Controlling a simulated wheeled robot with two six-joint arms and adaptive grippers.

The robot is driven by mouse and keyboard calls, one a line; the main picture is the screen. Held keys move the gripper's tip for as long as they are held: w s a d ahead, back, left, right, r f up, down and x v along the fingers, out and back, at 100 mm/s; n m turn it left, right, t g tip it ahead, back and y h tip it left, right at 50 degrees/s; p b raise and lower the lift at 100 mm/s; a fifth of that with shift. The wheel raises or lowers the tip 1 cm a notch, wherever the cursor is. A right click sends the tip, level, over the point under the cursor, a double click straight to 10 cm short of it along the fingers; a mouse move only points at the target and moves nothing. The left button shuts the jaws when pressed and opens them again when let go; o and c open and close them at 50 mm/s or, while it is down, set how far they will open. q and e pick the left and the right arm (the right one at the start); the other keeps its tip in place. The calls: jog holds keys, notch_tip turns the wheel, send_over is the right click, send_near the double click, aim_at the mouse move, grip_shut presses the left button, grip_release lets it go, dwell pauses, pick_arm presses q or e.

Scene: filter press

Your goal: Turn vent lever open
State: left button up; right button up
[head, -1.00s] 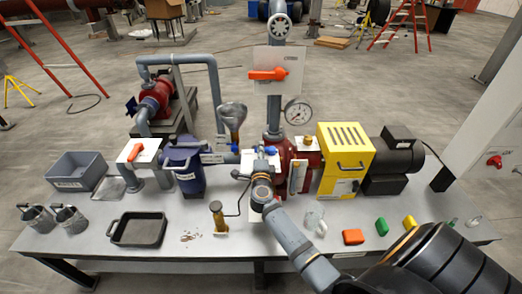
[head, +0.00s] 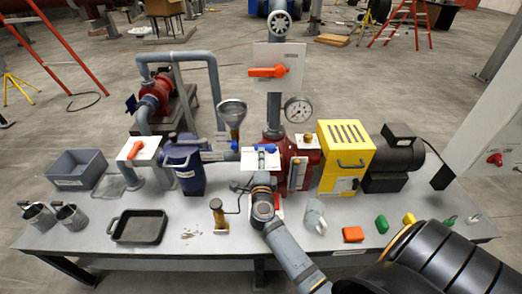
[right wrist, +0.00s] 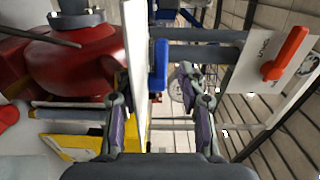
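A small blue lever (head: 266,148) sits on a white plate (head: 250,160) beside the red pump body, in the middle of the bench. In the right wrist view the blue lever (right wrist: 158,65) is close ahead, between the lines of my two fingers. My right gripper (right wrist: 160,96) is open there with nothing between its pads, and I see no contact with the lever. In the head view my right gripper (head: 261,176) is just in front of the plate, its fingers mostly hidden by my wrist. No label confirms which lever is the vent. My left gripper is out of view.
An orange lever (head: 267,71) is on an upright panel behind; another orange lever (head: 134,150) is at left. The gauge (head: 298,110), red pump (head: 287,158) and yellow guard (head: 344,160) crowd the right side.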

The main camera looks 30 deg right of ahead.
jog(key=v, duration=0.6)
jog(key=shift+w, duration=0.1)
